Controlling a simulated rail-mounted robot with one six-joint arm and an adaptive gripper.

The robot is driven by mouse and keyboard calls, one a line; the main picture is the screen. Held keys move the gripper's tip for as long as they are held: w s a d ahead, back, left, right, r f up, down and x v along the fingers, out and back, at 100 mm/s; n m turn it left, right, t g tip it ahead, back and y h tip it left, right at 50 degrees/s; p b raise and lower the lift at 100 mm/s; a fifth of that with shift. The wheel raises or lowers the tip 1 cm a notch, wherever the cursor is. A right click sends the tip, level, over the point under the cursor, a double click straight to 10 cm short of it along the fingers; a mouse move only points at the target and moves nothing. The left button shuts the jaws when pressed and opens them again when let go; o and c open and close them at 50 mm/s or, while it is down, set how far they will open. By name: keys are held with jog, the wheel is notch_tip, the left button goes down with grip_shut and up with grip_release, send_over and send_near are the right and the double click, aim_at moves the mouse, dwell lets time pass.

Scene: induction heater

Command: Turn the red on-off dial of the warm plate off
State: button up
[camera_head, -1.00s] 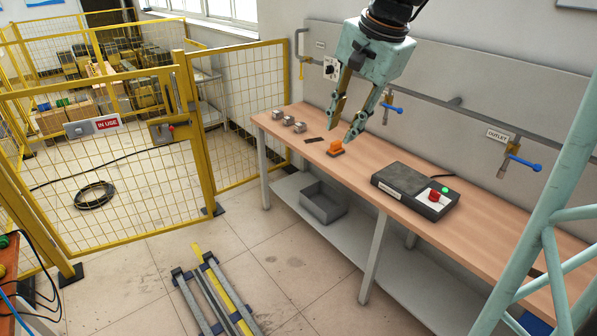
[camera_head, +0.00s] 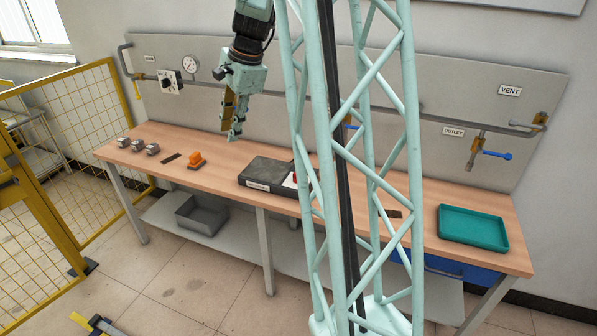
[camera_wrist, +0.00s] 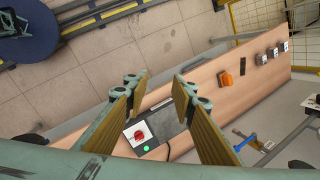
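The warm plate (camera_head: 266,172) is a dark flat box on the wooden bench, its right end hidden by my column in the head view. In the wrist view, its red dial (camera_wrist: 139,136) sits on a white panel beside a green button (camera_wrist: 145,151). Only a sliver of the dial (camera_head: 295,178) shows in the head view. My gripper (camera_head: 234,136) hangs above the bench, left of the plate in that view. In the wrist view my gripper (camera_wrist: 157,83) is open with nothing between its fingers. The dial appears below the fingertip gap and apart from the fingers.
An orange object (camera_head: 195,160) and several metal blocks (camera_head: 138,145) stand left of the plate. A teal tray (camera_head: 472,228) lies at the bench's right. Pipes and a blue-handled valve (camera_head: 497,155) run along the back panel. A yellow fence (camera_head: 90,125) stands left.

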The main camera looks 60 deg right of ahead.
jog(key=s+d+f+m+p, duration=0.2)
jog(key=d+f, duration=0.5)
jog(key=d, duration=0.4)
jog(key=s+d+f+m+p, duration=0.1)
jog(key=s+d+f+m, duration=0.3)
jog(key=d, duration=0.7)
jog(key=s+d+f+m+p, duration=0.2)
jog(key=d+f+m, duration=0.4)
jog(key=d+f, duration=0.4)
jog(key=shift+s+d+f+t+p, duration=0.15)
jog(key=shift+s+d+t+p, duration=0.15)
jog(key=shift+s+d, duration=0.2)
jog(key=shift+w+a+f, duration=0.1)
jog(key=shift+f, duration=0.05)
jog(key=shift+p+x, duration=0.75)
jog(key=shift+x, duration=5.95)
jog(key=shift+a, duration=0.15)
grip_shut()
